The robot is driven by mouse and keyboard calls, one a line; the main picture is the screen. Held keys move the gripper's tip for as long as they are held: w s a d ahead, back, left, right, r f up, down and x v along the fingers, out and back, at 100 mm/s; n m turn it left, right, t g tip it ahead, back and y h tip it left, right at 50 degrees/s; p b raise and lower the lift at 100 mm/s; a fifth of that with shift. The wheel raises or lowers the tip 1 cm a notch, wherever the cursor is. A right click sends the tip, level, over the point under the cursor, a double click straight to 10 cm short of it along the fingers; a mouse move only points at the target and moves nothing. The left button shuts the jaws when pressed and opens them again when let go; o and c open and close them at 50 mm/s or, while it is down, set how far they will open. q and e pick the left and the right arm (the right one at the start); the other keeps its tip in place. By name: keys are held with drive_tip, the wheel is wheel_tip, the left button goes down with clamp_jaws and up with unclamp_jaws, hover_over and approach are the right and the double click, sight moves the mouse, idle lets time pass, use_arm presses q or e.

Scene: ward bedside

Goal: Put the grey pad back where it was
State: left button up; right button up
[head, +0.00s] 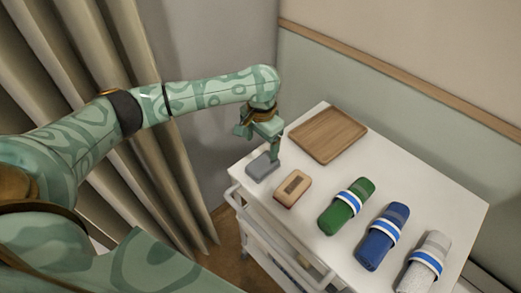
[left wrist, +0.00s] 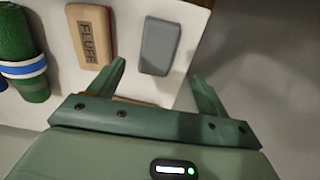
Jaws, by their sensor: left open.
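The grey pad (head: 262,167) lies flat on the white trolley top near its left corner, just left of a tan block. It also shows in the left wrist view (left wrist: 160,46), beyond the fingertips and between their lines. My left gripper (head: 273,152) is above the trolley, right by the pad in the head view. In the left wrist view its two fingers (left wrist: 158,72) are spread apart with nothing between them. My right gripper is in neither view.
The tan block (head: 292,189) has a dark label, reading "FLUFF" in the wrist view. A wooden tray (head: 328,134) lies behind. Green (head: 346,206), blue (head: 382,237) and pale grey (head: 425,262) banded rolls lie to the right. The trolley (head: 455,203) has a front rail; a wall stands behind.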

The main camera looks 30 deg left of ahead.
use_arm(q)
wheel_tip(320, 180, up, 3)
drive_tip(key=shift+r+p, duration=0.1)
drive_tip(key=shift+p, duration=0.3)
drive_tip(key=shift+d, duration=0.1)
